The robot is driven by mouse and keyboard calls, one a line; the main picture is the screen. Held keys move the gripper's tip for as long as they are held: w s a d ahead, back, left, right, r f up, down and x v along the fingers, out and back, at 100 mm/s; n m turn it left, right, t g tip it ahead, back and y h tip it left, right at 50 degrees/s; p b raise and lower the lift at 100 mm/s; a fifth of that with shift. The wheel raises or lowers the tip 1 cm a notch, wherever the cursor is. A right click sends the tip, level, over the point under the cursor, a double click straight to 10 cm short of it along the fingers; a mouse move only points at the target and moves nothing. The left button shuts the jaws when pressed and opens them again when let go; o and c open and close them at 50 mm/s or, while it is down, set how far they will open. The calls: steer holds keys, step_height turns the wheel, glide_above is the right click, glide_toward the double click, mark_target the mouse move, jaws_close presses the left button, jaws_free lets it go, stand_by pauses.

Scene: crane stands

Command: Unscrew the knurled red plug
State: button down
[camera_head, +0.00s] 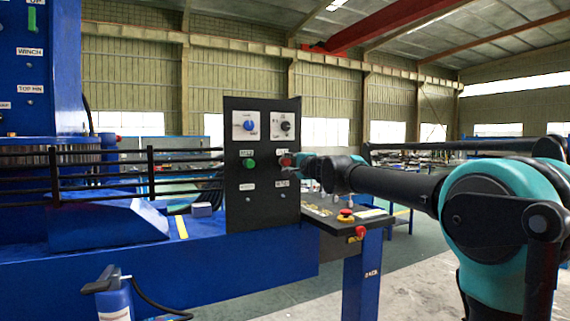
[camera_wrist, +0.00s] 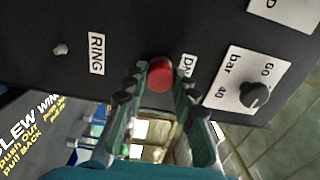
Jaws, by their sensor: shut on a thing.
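The red plug (camera_wrist: 160,73) sticks out from the black panel (camera_wrist: 120,30) in the wrist view, between a "RING" label and a partly hidden label. It also shows as a small red spot (camera_head: 285,160) in the head view, at the panel's right side. My gripper (camera_wrist: 160,82) reaches the panel with one finger on each side of the plug and is shut on it. The fingers cover the plug's sides, and its knurling is too small to make out. In the head view my arm comes in from the right.
A black knob on a bar scale (camera_wrist: 254,94) and a small pin (camera_wrist: 61,49) flank the plug. A blue knob (camera_head: 249,125) and a green knob (camera_head: 249,163) sit on the panel's left half. A desk with a red-topped button (camera_head: 346,214) stands right below.

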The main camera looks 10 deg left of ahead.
stand_by(0.4)
steer(key=n, duration=0.4)
steer(key=shift+n, duration=0.6)
steer(key=shift+s+n, duration=0.1)
steer(key=shift+n, duration=2.5)
